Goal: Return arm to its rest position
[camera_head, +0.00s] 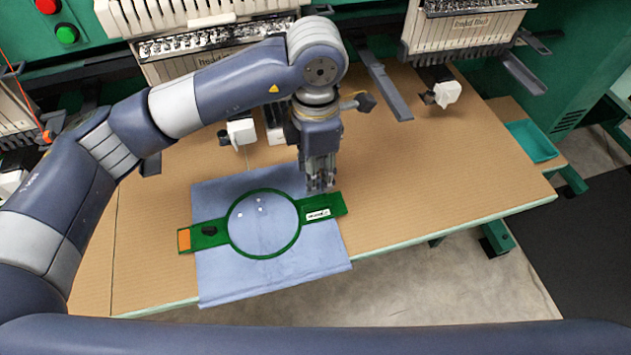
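My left arm comes in from the left and reaches over the table. Its gripper (321,184) points down just behind the right-hand bracket of a green hoop frame (300,222). The fingertips are at or just above the bracket's back edge. I cannot tell whether they touch it or how far apart they are. The hoop lies flat on a blue cloth (225,280), with an orange tag at its left end and a white label at its right. My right gripper is not in view.
The brown table (440,170) has free room right of the cloth. Embroidery machine heads (205,42) and a metal arm (385,85) overhang its back. A teal tray (532,141) sits at the far right. The cloth hangs over the front edge.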

